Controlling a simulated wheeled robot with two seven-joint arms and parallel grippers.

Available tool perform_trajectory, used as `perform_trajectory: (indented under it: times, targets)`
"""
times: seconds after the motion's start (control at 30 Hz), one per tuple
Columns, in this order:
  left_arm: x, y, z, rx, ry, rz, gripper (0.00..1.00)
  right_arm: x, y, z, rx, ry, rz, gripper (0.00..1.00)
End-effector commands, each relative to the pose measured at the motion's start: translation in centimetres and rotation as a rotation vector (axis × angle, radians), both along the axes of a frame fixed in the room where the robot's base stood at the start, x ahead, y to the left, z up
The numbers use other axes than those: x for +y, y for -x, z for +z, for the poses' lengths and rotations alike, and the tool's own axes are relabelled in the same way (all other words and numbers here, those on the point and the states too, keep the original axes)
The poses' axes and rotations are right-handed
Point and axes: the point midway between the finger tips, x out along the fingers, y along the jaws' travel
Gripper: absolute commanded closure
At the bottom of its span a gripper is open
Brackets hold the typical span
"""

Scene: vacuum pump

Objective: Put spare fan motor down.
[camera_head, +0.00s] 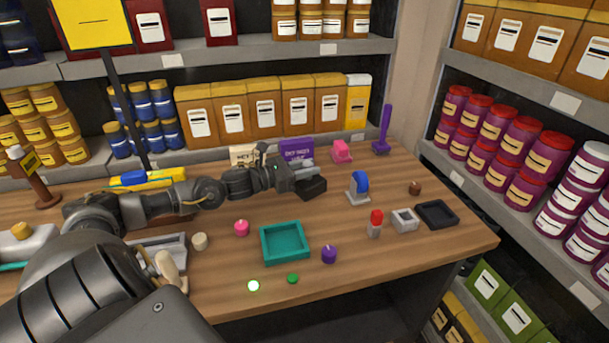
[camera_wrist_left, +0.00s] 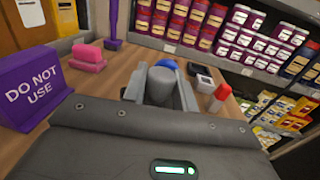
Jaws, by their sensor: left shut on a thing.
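My left gripper (camera_head: 308,180) reaches in from the left over the back middle of the wooden table. In the left wrist view its fingers (camera_wrist_left: 160,92) are shut on a grey, round-topped cylinder (camera_wrist_left: 161,84), which I take to be the spare fan motor. In the head view the gripper and its dark parts mostly hide the motor. I cannot tell whether it touches the table. The gripper is in front of the purple "DO NOT USE" sign (camera_head: 297,149), which stands at the left in the wrist view (camera_wrist_left: 35,85). My right gripper is not in view.
A teal tray (camera_head: 263,247) lies empty nearer the front. A blue part on a grey stand (camera_head: 359,188), a red-topped piece (camera_head: 375,224), a grey box (camera_head: 405,220) and a black tray (camera_head: 424,219) are at right. A pink block (camera_head: 342,151) is behind. The front right tabletop is clear.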

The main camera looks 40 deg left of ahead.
Motion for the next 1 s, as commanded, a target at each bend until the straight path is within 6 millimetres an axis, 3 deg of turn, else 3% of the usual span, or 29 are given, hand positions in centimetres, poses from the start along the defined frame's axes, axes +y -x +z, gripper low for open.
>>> perform_trajectory:
  times: [0.43, 0.7, 1.0]
  targets:
    - [1.5, -1.3, -2.0, -0.007, 0.000, 0.001, 1.00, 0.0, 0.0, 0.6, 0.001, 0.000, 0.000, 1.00]
    - [1.6, -1.4, -4.9, -0.006, 0.001, 0.000, 1.00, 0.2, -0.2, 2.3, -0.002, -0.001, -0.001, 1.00]
    - [1.6, -1.4, -5.3, -0.007, -0.001, 0.000, 1.00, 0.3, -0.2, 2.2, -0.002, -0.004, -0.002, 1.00]
